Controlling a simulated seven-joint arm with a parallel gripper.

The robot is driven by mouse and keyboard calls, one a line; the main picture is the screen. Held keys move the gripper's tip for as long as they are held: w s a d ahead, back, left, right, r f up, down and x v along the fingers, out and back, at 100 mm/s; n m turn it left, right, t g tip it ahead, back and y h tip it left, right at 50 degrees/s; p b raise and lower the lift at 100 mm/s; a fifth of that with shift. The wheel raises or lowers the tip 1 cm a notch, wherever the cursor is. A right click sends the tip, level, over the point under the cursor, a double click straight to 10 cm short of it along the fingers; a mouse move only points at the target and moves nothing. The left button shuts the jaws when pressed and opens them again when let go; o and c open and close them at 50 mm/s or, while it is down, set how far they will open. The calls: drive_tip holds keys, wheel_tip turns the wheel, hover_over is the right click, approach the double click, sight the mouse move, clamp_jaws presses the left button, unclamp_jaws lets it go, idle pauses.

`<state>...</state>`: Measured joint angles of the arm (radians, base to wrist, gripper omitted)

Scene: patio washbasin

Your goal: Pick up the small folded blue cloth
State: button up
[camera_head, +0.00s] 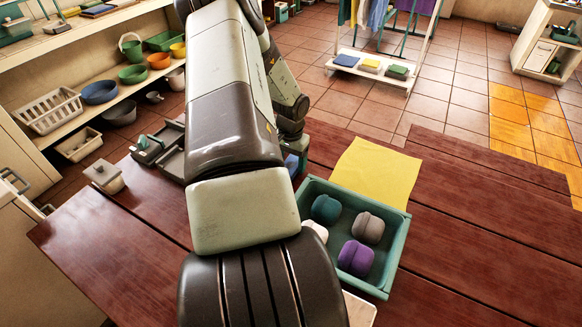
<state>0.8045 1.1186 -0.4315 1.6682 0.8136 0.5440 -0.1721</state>
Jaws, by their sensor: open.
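A small blue patch (293,164) shows on the table just right of my arm, by the top left corner of the teal tray. It may be the folded blue cloth; my arm covers most of it, so its shape is unclear. The dark end of my arm, with my gripper (291,133), is just above this patch. My gripper is open; its fingers are mostly hidden and I see nothing held. Another folded blue cloth (346,60) lies on the white rack base at the back, beside yellow and green ones.
The teal tray (393,262) holds teal, grey, purple and white rounded items. A flat yellow cloth (376,170) lies behind it. The red-brown table (480,255) is clear at right.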

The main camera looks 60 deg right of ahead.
drive_tip(key=shift+f, duration=0.35)
drive_tip(key=c, duration=0.8)
drive_tip(key=shift+r, duration=0.2)
